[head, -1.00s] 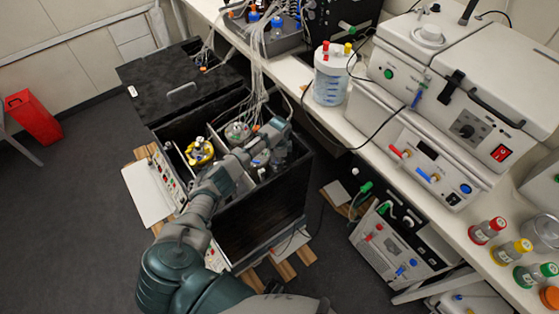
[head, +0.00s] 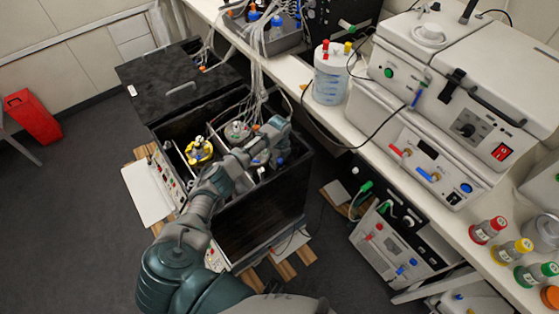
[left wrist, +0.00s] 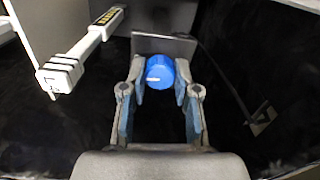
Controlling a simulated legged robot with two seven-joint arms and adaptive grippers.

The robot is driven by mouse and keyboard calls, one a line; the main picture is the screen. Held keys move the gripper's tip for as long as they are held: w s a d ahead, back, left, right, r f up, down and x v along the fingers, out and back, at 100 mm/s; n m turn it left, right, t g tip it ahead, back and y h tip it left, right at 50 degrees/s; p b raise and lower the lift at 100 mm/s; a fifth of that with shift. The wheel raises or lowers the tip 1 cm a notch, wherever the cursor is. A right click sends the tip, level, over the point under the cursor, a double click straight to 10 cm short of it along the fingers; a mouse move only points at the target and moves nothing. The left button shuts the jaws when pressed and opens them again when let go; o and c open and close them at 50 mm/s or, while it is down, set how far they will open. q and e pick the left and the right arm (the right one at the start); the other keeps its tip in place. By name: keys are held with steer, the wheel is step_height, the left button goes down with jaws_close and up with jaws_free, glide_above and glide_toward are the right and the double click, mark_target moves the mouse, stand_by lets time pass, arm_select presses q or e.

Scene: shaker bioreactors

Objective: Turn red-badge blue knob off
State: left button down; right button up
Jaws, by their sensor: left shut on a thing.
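My left gripper (head: 268,158) reaches down into the open black cabinet in the head view, with little of its fingers showing. In the left wrist view, its fingers (left wrist: 160,98) are shut on a blue knob (left wrist: 160,72) with a small white mark on its left part. The knob sits before a grey bracket plate (left wrist: 165,43). A red badge cannot be made out on it. My right gripper is not in view.
The cabinet (head: 262,215) has dark walls close around my arm. A yellow-topped vessel (head: 199,152) and a bundle of tubes (head: 260,82) are near. A white-handled bar (left wrist: 80,52) lies left of my fingers. A bench with instruments (head: 430,165) stands at the right.

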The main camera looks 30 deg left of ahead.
mark_target(279, 160)
arm_select(q)
steer(key=shift+m, duration=0.6)
steer(key=c, duration=0.9)
jaws_free()
steer(key=shift+f, duration=0.1)
steer(key=shift+o, duration=0.2)
step_height(279, 160, up, 12)
steer(key=shift+w+a+f, duration=0.1)
